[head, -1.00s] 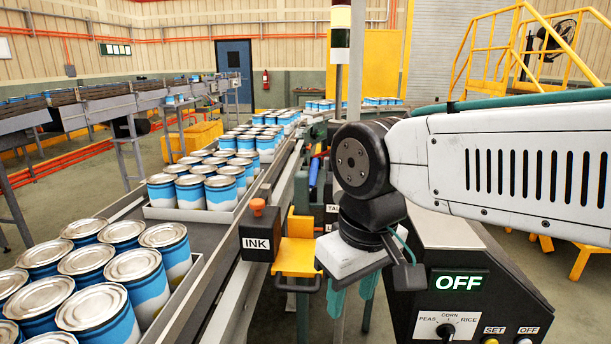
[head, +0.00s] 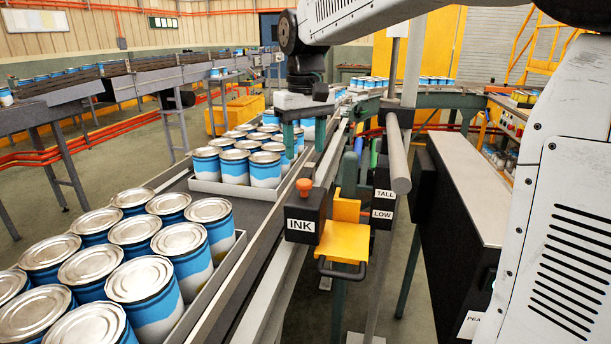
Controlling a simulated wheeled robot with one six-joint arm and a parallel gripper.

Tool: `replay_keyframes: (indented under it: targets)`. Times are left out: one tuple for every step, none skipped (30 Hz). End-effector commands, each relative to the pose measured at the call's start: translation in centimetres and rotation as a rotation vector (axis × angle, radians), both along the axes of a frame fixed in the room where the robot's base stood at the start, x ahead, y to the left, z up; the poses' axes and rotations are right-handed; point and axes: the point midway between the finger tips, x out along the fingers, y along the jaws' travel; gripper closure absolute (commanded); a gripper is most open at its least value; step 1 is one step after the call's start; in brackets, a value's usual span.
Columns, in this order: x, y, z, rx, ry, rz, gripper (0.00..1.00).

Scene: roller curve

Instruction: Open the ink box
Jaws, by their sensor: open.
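The ink box (head: 303,222) is a small black box with a white INK label, beside the conveyor rail near the middle of the head view. An orange-red knob (head: 304,187) stands on its top, and the box looks closed. My gripper (head: 304,145) points down, with its teal fingers apart and nothing seen between them. In the picture it is above the knob, clear of it. How far behind the box it is, I cannot tell.
A yellow bracket (head: 345,240) sits right of the ink box. A grey post and a TALL/LOW box (head: 385,190) stand further right. Trays of blue-and-white cans (head: 140,275) fill the conveyor on the left. A dark control cabinet (head: 460,200) is at the right.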

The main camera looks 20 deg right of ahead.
Motion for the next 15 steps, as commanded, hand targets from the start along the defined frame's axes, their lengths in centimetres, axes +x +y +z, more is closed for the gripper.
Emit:
replay_keyframes:
  targets:
    - [0.3, 0.1, -0.3, 0.001, 0.003, 0.001, 0.46]
    - [0.4, 0.1, -0.6, 0.001, 0.004, 0.001, 0.46]
    - [0.4, 0.1, -1.0, 0.001, 0.005, 0.001, 0.46]
    - [0.3, 0.1, -1.4, 0.001, 0.006, 0.002, 0.46]
    - [0.3, 0.1, -1.9, 0.001, 0.006, 0.002, 0.46]
    - [0.3, 0.2, -2.5, 0.001, 0.006, 0.002, 0.46]
    - [0.3, 0.2, -3.0, 0.001, 0.007, 0.002, 0.46]
    - [0.3, 0.2, -3.5, 0.001, 0.006, 0.002, 0.46]
    - [0.3, 0.2, -4.2, 0.001, 0.006, 0.002, 0.46]
    - [0.3, 0.2, -4.7, 0.001, 0.006, 0.002, 0.46]
    - [0.3, 0.2, -5.2, 0.001, 0.006, 0.002, 0.46]
    - [0.3, 0.2, -5.7, 0.001, 0.006, 0.002, 0.46]
    - [0.3, 0.2, -6.1, 0.001, 0.005, 0.002, 0.46]
    - [0.3, 0.2, -6.5, 0.001, 0.005, 0.002, 0.46]
    - [0.3, 0.2, -6.9, 0.001, 0.006, 0.002, 0.46]
